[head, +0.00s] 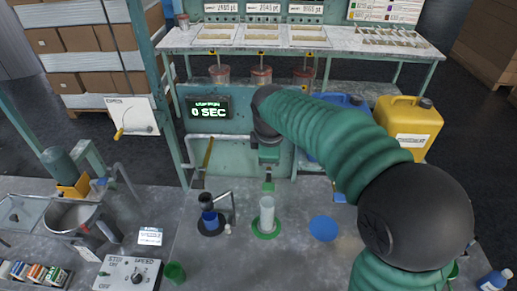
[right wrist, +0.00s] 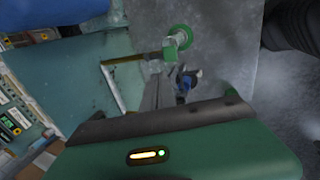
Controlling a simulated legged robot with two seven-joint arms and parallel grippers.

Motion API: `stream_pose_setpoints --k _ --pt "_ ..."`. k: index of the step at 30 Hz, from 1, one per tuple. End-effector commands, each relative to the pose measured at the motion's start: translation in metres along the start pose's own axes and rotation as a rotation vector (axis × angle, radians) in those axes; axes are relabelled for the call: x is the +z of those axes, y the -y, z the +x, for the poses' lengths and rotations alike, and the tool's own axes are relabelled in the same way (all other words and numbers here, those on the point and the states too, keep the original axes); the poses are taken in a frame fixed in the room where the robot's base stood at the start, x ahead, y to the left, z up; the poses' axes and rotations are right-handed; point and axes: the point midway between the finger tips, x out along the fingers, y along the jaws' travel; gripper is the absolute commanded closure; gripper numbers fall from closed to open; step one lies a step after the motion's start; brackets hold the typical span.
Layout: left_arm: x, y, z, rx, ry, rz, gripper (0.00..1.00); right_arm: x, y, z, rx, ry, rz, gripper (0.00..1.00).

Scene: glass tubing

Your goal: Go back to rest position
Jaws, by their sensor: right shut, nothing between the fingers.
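My right arm reaches in from the right in the head view, with green ribbed sleeves and black joints. My right gripper (head: 268,184) points down, shut and empty, behind and just above a clear glass cylinder (head: 267,214) on a green round base. Its green and dark housing (right wrist: 180,145) fills the bottom of the right wrist view; the fingertips are hard to make out there. The green base (right wrist: 180,37) also shows in that view. My left gripper is not in view.
A dark stand with a blue vessel (head: 209,219) is left of the cylinder; a blue disc (head: 323,229) lies to its right. A yellow canister (head: 408,127) stands behind my arm. A control box (head: 128,274) and metal pot (head: 75,219) are at the left. A raised shelf (head: 300,47) spans the back.

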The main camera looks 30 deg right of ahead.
Motion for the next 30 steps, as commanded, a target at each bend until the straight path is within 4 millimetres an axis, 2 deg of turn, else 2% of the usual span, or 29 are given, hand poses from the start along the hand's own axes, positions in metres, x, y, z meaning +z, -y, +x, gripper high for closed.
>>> stream_pose_setpoints --k 5,7,8,13,15,18,21,30 --pt "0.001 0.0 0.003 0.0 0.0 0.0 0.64 -0.002 0.005 0.006 -0.005 -0.003 0.017 1.0" --pt "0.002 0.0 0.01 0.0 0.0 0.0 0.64 -0.006 0.025 0.024 -0.02 -0.015 0.086 1.0" --pt "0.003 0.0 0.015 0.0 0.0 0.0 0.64 -0.009 0.04 0.036 -0.032 -0.023 0.136 1.0" --pt "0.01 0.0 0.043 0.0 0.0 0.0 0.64 -0.016 0.148 0.108 -0.116 -0.056 0.574 1.0" --pt "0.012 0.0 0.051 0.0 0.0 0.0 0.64 -0.012 0.19 0.129 -0.148 -0.056 0.756 1.0" --pt "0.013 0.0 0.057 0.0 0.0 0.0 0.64 -0.005 0.229 0.145 -0.177 -0.048 0.945 1.0" --pt "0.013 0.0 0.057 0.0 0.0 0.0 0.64 -0.001 0.245 0.15 -0.188 -0.041 1.031 1.0" --pt "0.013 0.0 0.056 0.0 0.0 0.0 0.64 -0.001 0.245 0.149 -0.189 -0.039 1.041 1.0"
